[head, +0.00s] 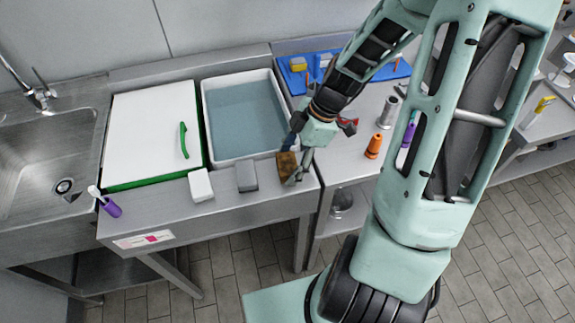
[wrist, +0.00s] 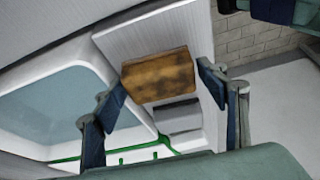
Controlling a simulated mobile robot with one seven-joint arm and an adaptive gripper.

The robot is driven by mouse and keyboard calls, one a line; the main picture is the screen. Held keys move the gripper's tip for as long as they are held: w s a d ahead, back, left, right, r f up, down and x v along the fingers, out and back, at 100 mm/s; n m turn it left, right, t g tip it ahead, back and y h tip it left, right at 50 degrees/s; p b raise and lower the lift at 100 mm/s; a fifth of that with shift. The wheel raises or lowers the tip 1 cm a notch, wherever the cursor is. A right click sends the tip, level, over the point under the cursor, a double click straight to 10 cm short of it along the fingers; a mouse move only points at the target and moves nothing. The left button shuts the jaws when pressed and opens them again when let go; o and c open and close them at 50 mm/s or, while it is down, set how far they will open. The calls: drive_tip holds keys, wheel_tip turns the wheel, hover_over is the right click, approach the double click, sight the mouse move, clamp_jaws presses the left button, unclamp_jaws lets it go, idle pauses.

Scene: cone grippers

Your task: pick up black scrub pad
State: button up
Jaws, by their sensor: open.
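No clearly black pad shows. A brown, dark-stained pad (head: 286,166) lies at the right front of the steel counter, under my gripper (head: 294,163). In the wrist view the brown pad (wrist: 158,76) sits between the two spread fingers of my open gripper (wrist: 161,87), with gaps on both sides. Whether the fingers are level with it or above it, I cannot tell. A dark grey pad (head: 246,176) lies just left of it; the wrist view shows a grey pad (wrist: 178,118) there. A white pad (head: 201,185) lies farther left.
A white tub (head: 205,110) with blue-grey content stands behind the pads. A white board with green edges (head: 150,120) is left of it, beside the sink (head: 45,150). An orange bottle (head: 373,147) stands on the right counter.

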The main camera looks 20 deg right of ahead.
sight(285, 163)
drive_tip(key=shift+c, duration=0.5)
drive_tip(key=c, duration=0.5)
drive_tip(key=shift+r, duration=0.1)
drive_tip(key=shift+r, duration=0.45)
wheel_tip(285, 163, up, 2)
drive_tip(key=shift+r, duration=0.15)
drive_tip(key=s+d+r, duration=0.9)
drive_tip(key=s, duration=0.1)
drive_tip(key=shift+d+r, duration=0.35)
drive_tip(key=shift+d, duration=0.05)
